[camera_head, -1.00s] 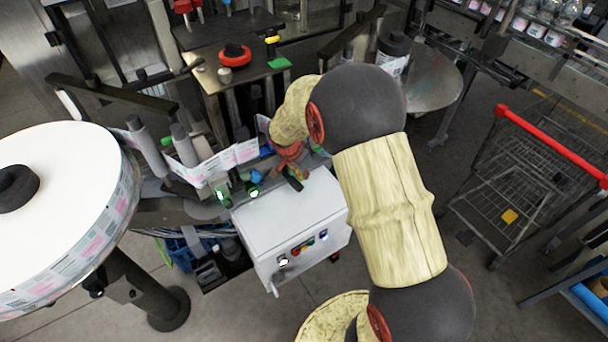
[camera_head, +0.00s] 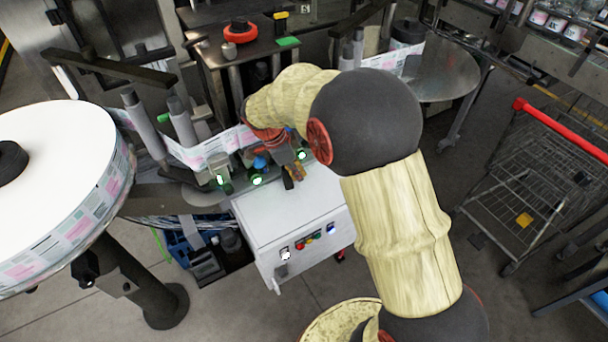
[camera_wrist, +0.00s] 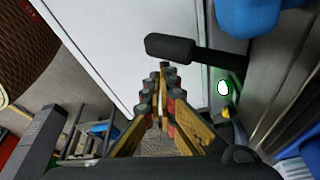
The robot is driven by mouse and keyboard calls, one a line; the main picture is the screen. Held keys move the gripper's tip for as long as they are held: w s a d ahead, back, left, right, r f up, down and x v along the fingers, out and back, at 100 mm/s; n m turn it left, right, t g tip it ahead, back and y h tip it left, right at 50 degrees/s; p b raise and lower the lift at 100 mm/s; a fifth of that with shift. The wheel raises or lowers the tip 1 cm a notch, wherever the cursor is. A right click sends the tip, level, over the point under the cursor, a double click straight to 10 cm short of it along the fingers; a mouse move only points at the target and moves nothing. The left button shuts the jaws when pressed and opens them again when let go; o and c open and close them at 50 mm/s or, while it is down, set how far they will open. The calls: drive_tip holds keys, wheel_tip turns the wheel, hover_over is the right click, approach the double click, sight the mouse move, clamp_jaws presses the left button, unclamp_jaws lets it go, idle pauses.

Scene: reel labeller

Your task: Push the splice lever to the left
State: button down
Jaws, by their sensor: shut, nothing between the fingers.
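The splice lever (camera_wrist: 190,50) is a dark bar with a wider rounded end, in the upper middle of the wrist view. Its thick end points left over the white cabinet top, and its thin end runs right to the metal machine edge. My gripper (camera_wrist: 162,72) is shut and empty, its yellow and black fingers just below the lever's thick end in that view. I cannot tell whether the fingertips touch it. In the head view my gripper (camera_head: 289,178) is small above the cabinet's back edge, and I cannot make out the lever there.
The white cabinet (camera_head: 290,225) has small coloured buttons on its front. A blue knob (camera_wrist: 262,15) and a green-lit part (camera_wrist: 223,88) sit close right of the lever. The label web (camera_head: 210,150) runs behind my gripper. A large label reel (camera_head: 60,200) stands left, a wire cart (camera_head: 540,190) right.

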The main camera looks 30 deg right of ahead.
drive_tip(key=shift+a+m, duration=0.6)
drive_tip(key=shift+a+b, duration=0.35)
drive_tip(key=shift+a, duration=0.25)
